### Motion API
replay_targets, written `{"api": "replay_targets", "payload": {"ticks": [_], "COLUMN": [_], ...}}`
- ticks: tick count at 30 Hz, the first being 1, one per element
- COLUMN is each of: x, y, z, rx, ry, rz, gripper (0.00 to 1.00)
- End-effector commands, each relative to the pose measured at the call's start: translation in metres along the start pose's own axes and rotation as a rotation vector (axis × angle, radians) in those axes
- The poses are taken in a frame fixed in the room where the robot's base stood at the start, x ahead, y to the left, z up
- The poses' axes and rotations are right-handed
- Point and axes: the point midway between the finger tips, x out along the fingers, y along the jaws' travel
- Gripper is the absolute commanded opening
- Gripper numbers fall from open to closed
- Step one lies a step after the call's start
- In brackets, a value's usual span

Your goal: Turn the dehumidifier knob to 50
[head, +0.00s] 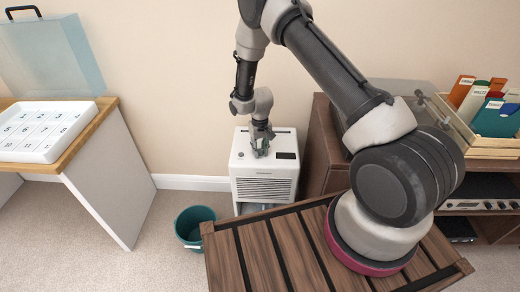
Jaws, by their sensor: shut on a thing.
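The white dehumidifier (264,187) stands on the floor against the wall, with a slatted front grille and a dark panel on the right of its top. My gripper (262,150) points down at the left part of its top and is shut on the knob. The knob is mostly hidden by the fingers. The numbers on its dial are too small to read, so I cannot tell its setting.
A teal bucket (194,228) stands on the carpet left of the dehumidifier. A wooden cabinet (320,150) stands close on the right. A desk with a numbered white tray (45,130) is at the left.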

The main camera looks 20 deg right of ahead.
Motion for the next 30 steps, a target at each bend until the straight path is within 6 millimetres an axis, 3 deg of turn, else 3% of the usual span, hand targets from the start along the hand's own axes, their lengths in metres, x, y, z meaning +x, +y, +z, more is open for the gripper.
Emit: {"api": "replay_targets", "payload": {"ticks": [9, 24, 25, 28, 30], "x": [-0.0003, -0.0003, -0.0003, -0.0002, -0.0002], "y": [0.0, 0.0, 0.0, 0.0, 0.0], "z": [-0.0003, -0.0003, -0.0003, -0.0003, -0.0003], "rx": [-0.104, -0.12, -0.12, -0.12, -0.12], "ry": [0.001, 0.001, 0.001, 0.001, 0.001], "rz": [0.0, 0.0, 0.0, 0.0, 0.0], "gripper": [0.02, 0.02, 0.3, 0.48, 0.49]}}
